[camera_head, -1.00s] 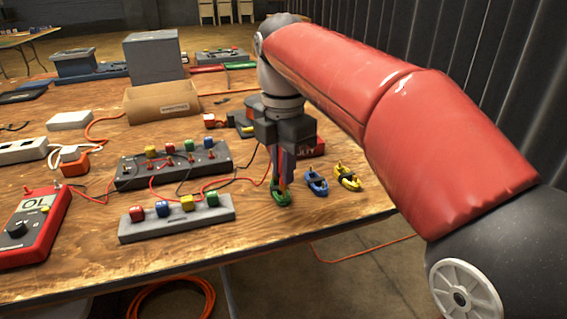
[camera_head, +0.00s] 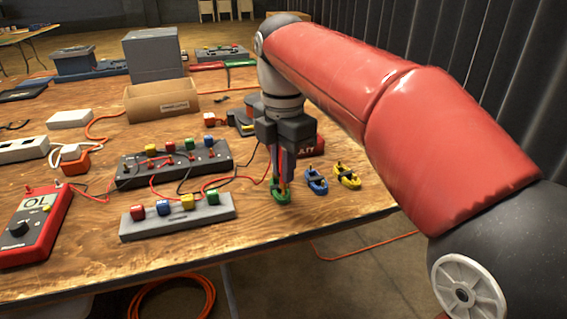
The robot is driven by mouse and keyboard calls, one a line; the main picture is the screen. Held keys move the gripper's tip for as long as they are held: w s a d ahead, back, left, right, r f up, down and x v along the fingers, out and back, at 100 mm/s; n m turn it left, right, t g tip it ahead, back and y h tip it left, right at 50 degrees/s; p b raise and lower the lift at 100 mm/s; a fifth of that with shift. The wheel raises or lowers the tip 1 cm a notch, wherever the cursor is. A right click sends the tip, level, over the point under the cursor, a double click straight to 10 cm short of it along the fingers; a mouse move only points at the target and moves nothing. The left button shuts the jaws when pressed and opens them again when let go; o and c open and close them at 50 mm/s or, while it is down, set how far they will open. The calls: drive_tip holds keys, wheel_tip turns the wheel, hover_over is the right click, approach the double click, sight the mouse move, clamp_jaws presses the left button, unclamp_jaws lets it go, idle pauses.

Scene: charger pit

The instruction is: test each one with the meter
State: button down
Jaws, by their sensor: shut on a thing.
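A small green clip-like piece (camera_head: 280,191) is between the tips of my gripper (camera_head: 281,186), near the table's front edge. My gripper points down and is shut on it; the fingers hide part of it. A blue piece (camera_head: 316,181) and a yellow piece (camera_head: 347,176) lie to its right. The red meter (camera_head: 36,226) at the left reads "OL". Red and black leads run across the table. A dark test block (camera_head: 185,172) carries several colored caps and red posts. A grey block (camera_head: 180,223) in front holds red, blue, yellow and green caps.
A cardboard box (camera_head: 162,101) and a grey box (camera_head: 153,53) stand behind. A red sign block (camera_head: 312,147) is just behind my gripper. A white power strip (camera_head: 22,149) lies at the left. The front edge of the wooden table is close to the pieces.

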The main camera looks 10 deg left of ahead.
drive_tip(key=shift+f, duration=0.9)
idle(1.5)
drive_tip(key=c, duration=1)
unclamp_jaws()
wheel_tip(320, 180, up, 3)
drive_tip(key=p, duration=0.2)
drive_tip(key=shift+p, duration=0.3)
drive_tip(key=shift+r, duration=2.25)
